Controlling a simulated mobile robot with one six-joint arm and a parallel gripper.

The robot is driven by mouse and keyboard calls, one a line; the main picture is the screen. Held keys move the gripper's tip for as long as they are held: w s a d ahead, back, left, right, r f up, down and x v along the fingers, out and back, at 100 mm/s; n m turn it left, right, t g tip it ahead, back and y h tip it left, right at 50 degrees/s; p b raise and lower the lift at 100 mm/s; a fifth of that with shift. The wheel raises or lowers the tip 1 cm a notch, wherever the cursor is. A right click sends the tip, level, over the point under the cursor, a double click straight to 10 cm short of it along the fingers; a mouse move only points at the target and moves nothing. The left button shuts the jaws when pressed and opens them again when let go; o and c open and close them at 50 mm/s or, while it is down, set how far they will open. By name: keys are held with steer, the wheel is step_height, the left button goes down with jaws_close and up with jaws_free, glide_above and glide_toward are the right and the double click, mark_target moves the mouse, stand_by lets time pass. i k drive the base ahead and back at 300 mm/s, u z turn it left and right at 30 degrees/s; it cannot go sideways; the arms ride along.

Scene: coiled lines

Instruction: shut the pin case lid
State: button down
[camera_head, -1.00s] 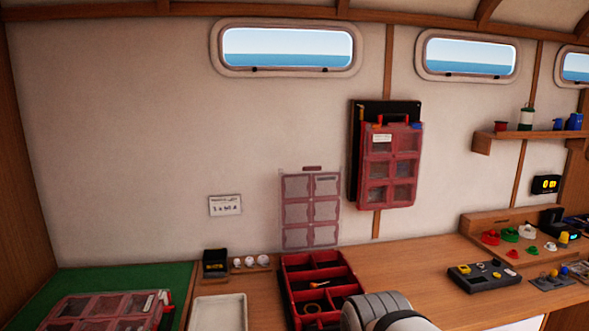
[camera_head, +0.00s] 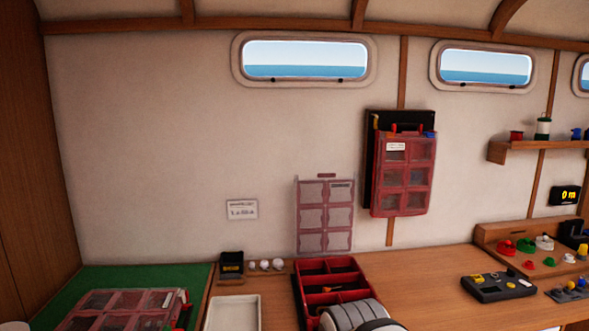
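A red compartment case (camera_head: 300,289) stands on the wooden counter with its clear, red-framed lid (camera_head: 325,216) raised upright at the back. It is the only case here with a raised lid, so I take it as the pin case. Small items lie in its compartments, one of them yellowish. A grey rounded part of my arm covers the case's front right in this view. My gripper is out of view.
A similar closed case (camera_head: 125,308) lies on a green mat (camera_head: 62,292) at left. Another hangs on the wall (camera_head: 404,172). A white tray (camera_head: 232,313) stands left of the open case. A black device (camera_head: 497,286) lies right, with bare counter (camera_head: 425,275) between.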

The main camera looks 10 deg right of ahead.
mark_target(325, 218)
steer(key=z, duration=0.05)
steer(key=i, duration=1)
steer(key=z, duration=0.55)
